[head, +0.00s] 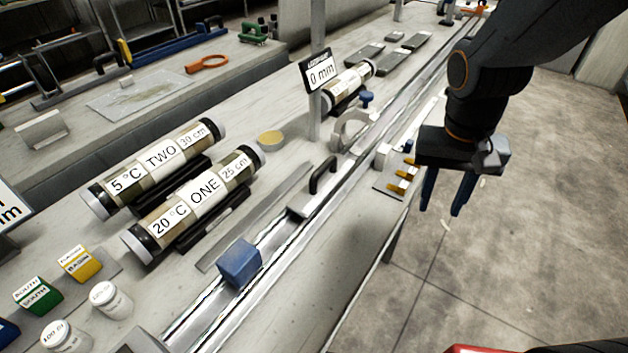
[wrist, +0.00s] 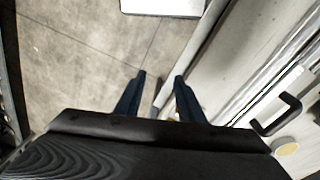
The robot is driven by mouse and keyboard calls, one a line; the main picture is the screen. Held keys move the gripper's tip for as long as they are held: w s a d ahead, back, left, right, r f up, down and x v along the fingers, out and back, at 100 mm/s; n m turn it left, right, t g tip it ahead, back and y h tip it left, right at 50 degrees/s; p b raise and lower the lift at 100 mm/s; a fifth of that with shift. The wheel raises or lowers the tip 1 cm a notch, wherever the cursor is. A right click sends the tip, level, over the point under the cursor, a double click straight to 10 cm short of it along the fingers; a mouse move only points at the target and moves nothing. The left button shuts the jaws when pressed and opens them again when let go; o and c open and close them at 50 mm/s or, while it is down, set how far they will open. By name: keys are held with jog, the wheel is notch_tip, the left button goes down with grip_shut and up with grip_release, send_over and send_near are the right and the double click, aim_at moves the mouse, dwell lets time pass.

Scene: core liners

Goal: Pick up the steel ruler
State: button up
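The steel ruler (head: 256,216) looks like a long flat grey strip. In the head view it lies on the bench between the core tube marked ONE and the metal rail, running slantwise. My gripper (head: 441,207) is right of the bench edge in the head view, over the floor, well apart from the ruler. Its two blue fingers are spread with nothing between them. The wrist view also shows the open fingers (wrist: 160,78), with floor and the bench edge beyond. I cannot make out the ruler in the wrist view.
Core tubes ONE (head: 192,203) and TWO (head: 153,168) lie left of the ruler. A blue block (head: 239,263) and a black handle (head: 323,175) are on the rail (head: 290,240). A post with a 0 mm sign (head: 320,72) stands behind. Yellow-tipped items (head: 403,178) lie near the bench edge.

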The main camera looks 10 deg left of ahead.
jog(key=w+a+r+m+t+h, duration=0.1)
jog(key=w+a, duration=0.1)
jog(key=a, duration=0.4)
jog(key=w+a+r, duration=0.2)
jog(key=a, duration=0.3)
notch_tip(320, 180, up, 3)
jog(key=m+t, duration=0.2)
jog(key=t, duration=0.1)
send_over(323, 165)
jog(key=s, duration=0.2)
jog(key=shift+a+f, duration=0.15)
jog(key=shift+a, duration=0.05)
jog(key=shift+a+f+m, duration=0.15)
jog(key=shift+m, duration=0.15)
jog(key=shift+s+p+x, duration=0.2)
jog(key=shift+p+x, duration=0.05)
jog(key=shift+x, duration=1.6)
jog(key=shift+s+p+x, duration=0.15)
jog(key=shift+p+x, duration=0.1)
jog(key=shift+x, duration=1.55)
jog(key=shift+a+f, duration=0.1)
jog(key=shift+f, duration=0.1)
grip_shut()
